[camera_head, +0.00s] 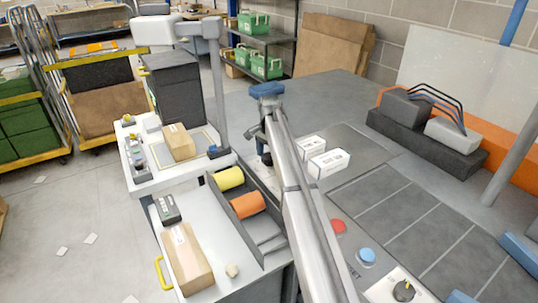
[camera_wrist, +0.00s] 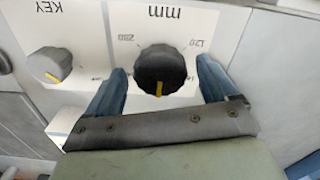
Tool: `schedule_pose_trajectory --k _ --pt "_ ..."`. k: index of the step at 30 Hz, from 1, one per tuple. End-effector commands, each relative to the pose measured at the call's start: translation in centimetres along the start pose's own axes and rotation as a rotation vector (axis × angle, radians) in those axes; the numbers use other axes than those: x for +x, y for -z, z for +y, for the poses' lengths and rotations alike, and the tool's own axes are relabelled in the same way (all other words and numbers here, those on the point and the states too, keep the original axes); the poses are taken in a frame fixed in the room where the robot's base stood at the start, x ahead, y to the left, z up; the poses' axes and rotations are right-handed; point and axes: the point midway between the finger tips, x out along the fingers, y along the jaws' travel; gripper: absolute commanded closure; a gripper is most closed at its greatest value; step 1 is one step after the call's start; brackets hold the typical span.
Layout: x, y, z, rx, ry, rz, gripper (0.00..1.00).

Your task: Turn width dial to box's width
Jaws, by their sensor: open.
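In the wrist view a black round dial (camera_wrist: 161,68) with a yellow pointer sits on a white panel (camera_wrist: 215,22). The upside-down panel reads "mm", with 280 left of the dial and 120 right. The pointer faces down in the picture, towards my gripper's palm. My gripper (camera_wrist: 162,70) is open, its blue fingers on either side of the dial, with visible gaps. In the head view my arm hides the gripper's surroundings, and I cannot make this dial out there. A cardboard box (camera_head: 178,142) stands on the white-topped station; another box (camera_head: 186,258) lies on the lower tabletop.
A grey knob (camera_wrist: 49,66) marked KEY sits left of the dial. In the head view, a tray (camera_head: 236,233) holds yellow and orange rolls. Two white boxes (camera_head: 328,163), a red button (camera_head: 338,227), a blue button (camera_head: 367,257) and a black knob (camera_head: 404,291) lie right of my arm.

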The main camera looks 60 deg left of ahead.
Motion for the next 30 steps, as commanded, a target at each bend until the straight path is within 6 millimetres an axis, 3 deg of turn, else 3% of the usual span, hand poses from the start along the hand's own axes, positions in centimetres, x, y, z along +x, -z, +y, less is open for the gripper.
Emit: schedule_pose_trajectory --k 5,23,30 --pt "-0.02 0.00 0.00 0.000 0.000 0.000 0.14" --pt "-0.05 0.00 0.03 0.000 -0.001 0.000 0.70" --pt "-0.06 0.00 0.03 -0.022 -0.001 0.000 0.70"
